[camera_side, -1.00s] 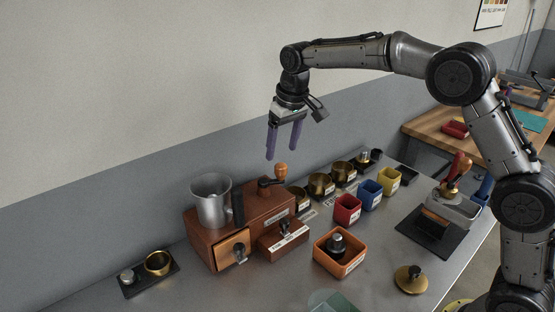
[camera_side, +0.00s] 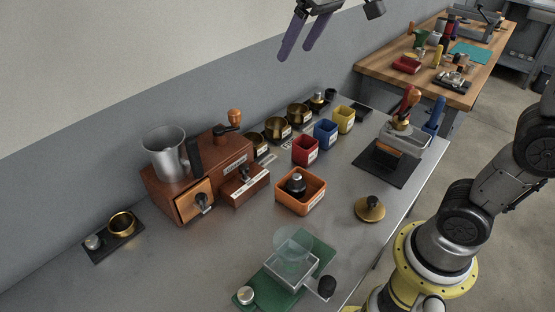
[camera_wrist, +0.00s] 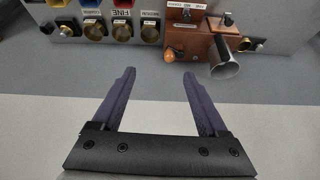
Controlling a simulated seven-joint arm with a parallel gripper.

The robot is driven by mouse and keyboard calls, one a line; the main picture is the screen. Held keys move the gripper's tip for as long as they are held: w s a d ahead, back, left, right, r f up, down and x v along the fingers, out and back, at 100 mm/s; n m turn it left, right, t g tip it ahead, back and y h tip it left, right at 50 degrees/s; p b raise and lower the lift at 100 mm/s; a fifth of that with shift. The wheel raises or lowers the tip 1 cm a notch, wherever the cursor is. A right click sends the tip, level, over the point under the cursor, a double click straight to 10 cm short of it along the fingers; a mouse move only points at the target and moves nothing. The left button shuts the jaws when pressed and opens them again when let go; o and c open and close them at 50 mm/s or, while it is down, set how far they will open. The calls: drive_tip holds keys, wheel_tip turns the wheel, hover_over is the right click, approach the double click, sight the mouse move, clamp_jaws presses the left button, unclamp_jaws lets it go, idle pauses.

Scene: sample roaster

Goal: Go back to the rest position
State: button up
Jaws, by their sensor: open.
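My gripper (camera_side: 301,37) is at the top edge of the side view, high above the bench, with its purple fingers apart and nothing between them. In the wrist view its two fingers (camera_wrist: 160,95) are spread, with bare wall and floor-like grey surface between them. The wooden roaster box (camera_side: 205,172) with a metal cup (camera_side: 165,150) and an orange-knobbed crank (camera_side: 232,122) stands well below and to the left of the gripper. The box also shows at the top of the wrist view (camera_wrist: 187,38). Nothing touches the gripper.
Red (camera_side: 305,151), blue (camera_side: 326,133) and yellow (camera_side: 344,119) cups and several brass cups stand in a row at the back. An orange tray (camera_side: 300,205), a brass lid (camera_side: 370,209) and a green-based scale (camera_side: 290,265) are nearer. The air around the gripper is clear.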

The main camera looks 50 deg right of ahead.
drive_tip(key=s+d+f+t, duration=0.1)
drive_tip(key=s+f, duration=0.2)
drive_tip(key=s, duration=1)
drive_tip(key=s+f, duration=0.8)
drive_tip(key=f, duration=0.1)
drive_tip(key=shift+f+g, duration=0.35)
drive_tip(key=shift+g, duration=0.05)
drive_tip(key=shift+d, duration=0.1)
